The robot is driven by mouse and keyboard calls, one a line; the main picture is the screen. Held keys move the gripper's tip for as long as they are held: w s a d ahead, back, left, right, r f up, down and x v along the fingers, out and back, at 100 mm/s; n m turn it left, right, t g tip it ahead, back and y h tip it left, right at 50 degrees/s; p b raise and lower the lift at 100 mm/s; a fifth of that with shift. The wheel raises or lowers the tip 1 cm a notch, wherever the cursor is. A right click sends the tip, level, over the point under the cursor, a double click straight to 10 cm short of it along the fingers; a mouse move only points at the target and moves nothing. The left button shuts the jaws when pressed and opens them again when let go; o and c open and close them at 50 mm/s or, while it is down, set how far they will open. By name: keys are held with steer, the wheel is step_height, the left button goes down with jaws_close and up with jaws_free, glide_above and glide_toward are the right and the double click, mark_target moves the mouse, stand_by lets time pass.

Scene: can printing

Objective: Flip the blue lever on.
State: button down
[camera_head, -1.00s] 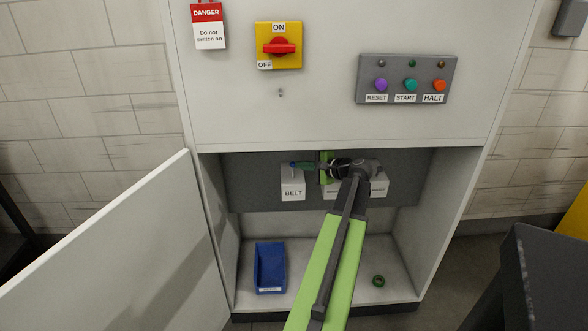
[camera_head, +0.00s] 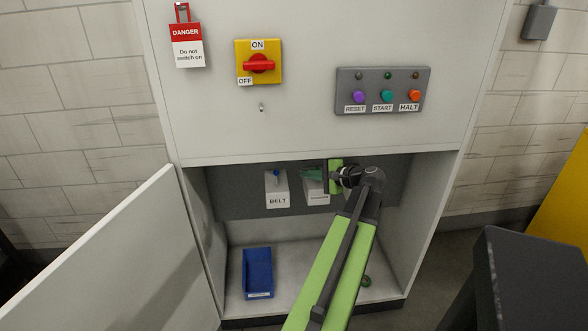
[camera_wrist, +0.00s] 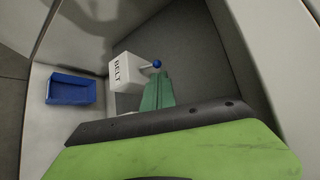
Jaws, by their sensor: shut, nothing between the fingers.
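The blue lever (camera_head: 276,173) is a short handle with a round blue knob on top of the white BELT box (camera_head: 278,191) inside the open cabinet. The lever looks roughly upright. My gripper (camera_head: 303,174) is shut and empty, with green fingers pointing left, a little right of the lever and apart from it. In the wrist view the blue knob (camera_wrist: 157,64) shows just beyond the tips of my shut fingers (camera_wrist: 160,80), beside the BELT box (camera_wrist: 122,73). Which side of the lever is on cannot be told.
A second labelled white box (camera_head: 317,193) stands right of the BELT box, partly behind my gripper. A blue bin (camera_head: 258,272) sits on the cabinet floor. The open door (camera_head: 95,250) is at the left. A red switch (camera_head: 259,63) and a button panel (camera_head: 383,92) are above.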

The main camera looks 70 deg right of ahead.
steer(key=p+v, duration=0.1)
steer(key=v, duration=0.6)
steer(key=shift+p, duration=0.35)
steer(key=shift+s, duration=0.15)
